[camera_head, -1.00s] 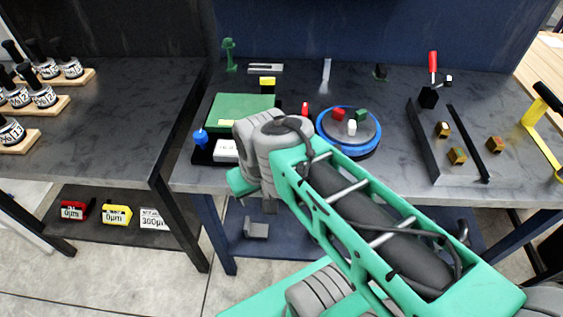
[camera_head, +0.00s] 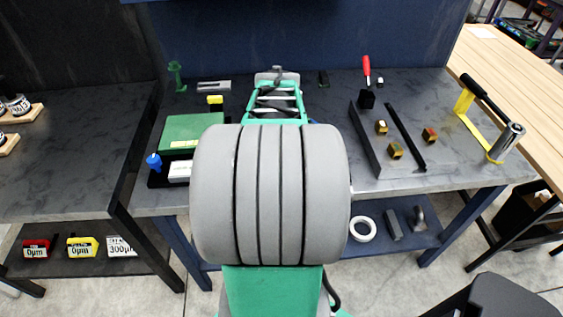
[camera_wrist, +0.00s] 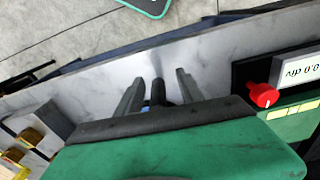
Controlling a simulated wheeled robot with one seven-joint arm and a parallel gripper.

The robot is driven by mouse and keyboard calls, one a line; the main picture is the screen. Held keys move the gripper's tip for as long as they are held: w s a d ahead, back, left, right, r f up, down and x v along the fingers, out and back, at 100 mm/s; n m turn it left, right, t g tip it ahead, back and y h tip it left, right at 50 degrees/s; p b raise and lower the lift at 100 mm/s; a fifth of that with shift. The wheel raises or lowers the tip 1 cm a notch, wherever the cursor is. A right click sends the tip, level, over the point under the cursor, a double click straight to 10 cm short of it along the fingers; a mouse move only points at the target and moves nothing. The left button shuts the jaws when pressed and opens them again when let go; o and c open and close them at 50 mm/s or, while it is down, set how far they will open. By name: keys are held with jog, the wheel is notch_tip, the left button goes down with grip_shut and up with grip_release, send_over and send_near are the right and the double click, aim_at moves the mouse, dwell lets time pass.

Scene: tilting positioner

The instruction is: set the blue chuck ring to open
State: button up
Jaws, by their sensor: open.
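The blue chuck ring (camera_head: 313,121) is almost wholly hidden behind my arm in the head view; only a thin blue sliver shows at the arm's right side. Its setting cannot be read. My gripper (camera_wrist: 160,77) shows in the wrist view with its grey fingers apart, so it is open. A small blue patch shows low between the fingers; I cannot tell whether it is the ring. A dark upright piece also stands between them. Contact with the ring cannot be seen. In the head view my gripper is hidden behind my arm.
A green box (camera_head: 192,132) and a blue knob (camera_head: 154,161) lie left of my arm. A dark angled rail (camera_head: 364,140) with brass-coloured blocks stands to the right, near a red-handled tool (camera_head: 366,66). A red knob (camera_wrist: 262,95) beside a "0.0 div" display shows in the wrist view.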

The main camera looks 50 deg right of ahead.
jog(key=shift+n, duration=0.9)
jog(key=d+r, duration=0.1)
jog(key=r, duration=0.2)
jog(key=d+r, duration=0.1)
jog(key=r, duration=0.1)
jog(key=shift+w+d, duration=0.35)
jog(key=shift+w, duration=0.05)
notch_tip(320, 180, down, 8)
jog(key=shift+r+p, duration=0.25)
jog(key=shift+p, duration=0.1)
jog(key=shift+c, duration=0.2)
grip_shut()
